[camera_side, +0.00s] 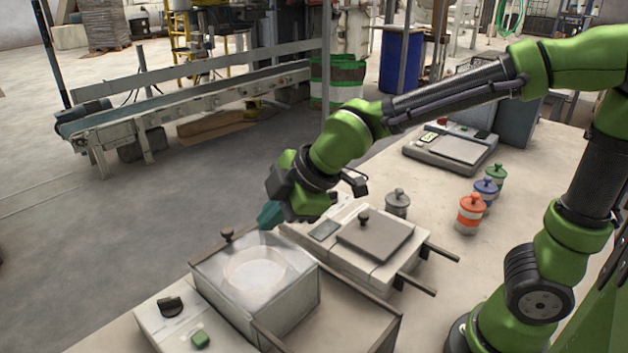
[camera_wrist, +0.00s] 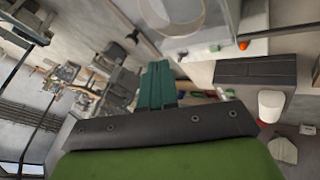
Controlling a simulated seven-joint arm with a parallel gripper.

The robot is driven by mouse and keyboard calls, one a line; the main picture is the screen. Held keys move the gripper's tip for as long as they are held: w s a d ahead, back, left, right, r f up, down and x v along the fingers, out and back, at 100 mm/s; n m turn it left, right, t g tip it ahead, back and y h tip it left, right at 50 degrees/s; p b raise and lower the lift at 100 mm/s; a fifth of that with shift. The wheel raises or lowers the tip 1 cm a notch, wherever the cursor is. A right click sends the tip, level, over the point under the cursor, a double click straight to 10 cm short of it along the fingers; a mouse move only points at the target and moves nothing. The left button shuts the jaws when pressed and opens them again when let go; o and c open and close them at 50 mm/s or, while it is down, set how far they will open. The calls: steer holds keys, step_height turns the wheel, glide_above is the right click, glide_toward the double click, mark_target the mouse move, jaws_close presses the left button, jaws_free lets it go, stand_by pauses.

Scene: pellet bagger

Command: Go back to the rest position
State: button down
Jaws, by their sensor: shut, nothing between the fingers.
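My gripper (camera_side: 269,215) is up in the air in the side view, above the far edge of the clear-lidded box and the scale-like machine beside it. Its teal fingers are closed together with nothing between them. In the wrist view the fingers (camera_wrist: 157,84) stand side by side, pointing up in the picture. My arm reaches in from the right, bent down at the wrist. The fingertips look apart from everything, though their exact height over the box cannot be told.
Below stand the box with a clear lid (camera_side: 302,297) and a machine with a grey knobbed plate (camera_side: 372,247) and two protruding bars. A flat scale (camera_side: 462,150) lies behind.

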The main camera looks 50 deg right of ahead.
steer(key=s+d+r+m+h, duration=0.1)
steer(key=s+d+r+m, duration=0.1)
steer(key=s+d+m, duration=1)
steer(key=d+m, duration=0.1)
steer(key=m, duration=0.4)
steer(key=shift+s+r+m, duration=0.2)
steer(key=shift+s+m, duration=0.1)
steer(key=shift+s, duration=0.05)
